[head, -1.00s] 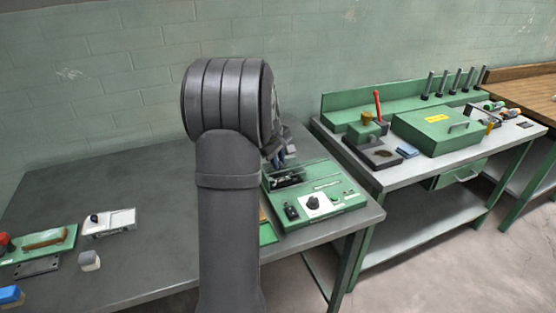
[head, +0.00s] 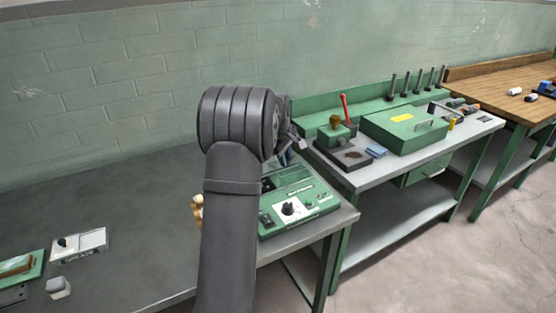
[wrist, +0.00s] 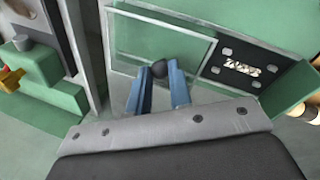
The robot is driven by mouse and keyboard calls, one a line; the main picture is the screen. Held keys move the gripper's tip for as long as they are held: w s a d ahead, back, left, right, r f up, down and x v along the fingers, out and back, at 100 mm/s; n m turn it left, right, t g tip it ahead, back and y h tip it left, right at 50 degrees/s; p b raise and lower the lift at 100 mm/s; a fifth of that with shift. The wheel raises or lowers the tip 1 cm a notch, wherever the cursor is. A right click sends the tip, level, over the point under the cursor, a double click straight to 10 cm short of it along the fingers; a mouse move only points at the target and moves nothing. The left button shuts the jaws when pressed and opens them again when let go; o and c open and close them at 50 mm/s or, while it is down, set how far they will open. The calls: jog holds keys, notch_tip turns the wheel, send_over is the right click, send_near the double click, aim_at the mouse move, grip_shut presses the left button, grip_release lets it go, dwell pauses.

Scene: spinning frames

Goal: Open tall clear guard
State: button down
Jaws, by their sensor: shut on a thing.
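The green machine (head: 300,200) with a dial sits at the right end of the grey bench. In the wrist view, a clear pane with pale edges, the guard (wrist: 165,32), lies just beyond my fingertips. My gripper (wrist: 158,80) has two blue fingers closed around a small dark round knob (wrist: 158,67) at the pane's edge. In the head view my gripper (head: 284,158) is mostly hidden behind my arm, over the back of the machine.
A second bench at right holds a green box (head: 405,128), a red-handled tool (head: 345,108) and several dark posts.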

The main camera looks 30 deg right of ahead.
jog(key=c, duration=1.3)
grip_release()
jog(key=v, duration=1.7)
jog(key=shift+a+r, duration=0.2)
jog(key=shift+f, duration=0.1)
jog(key=x, duration=1.7)
jog(key=shift+d+f, duration=0.15)
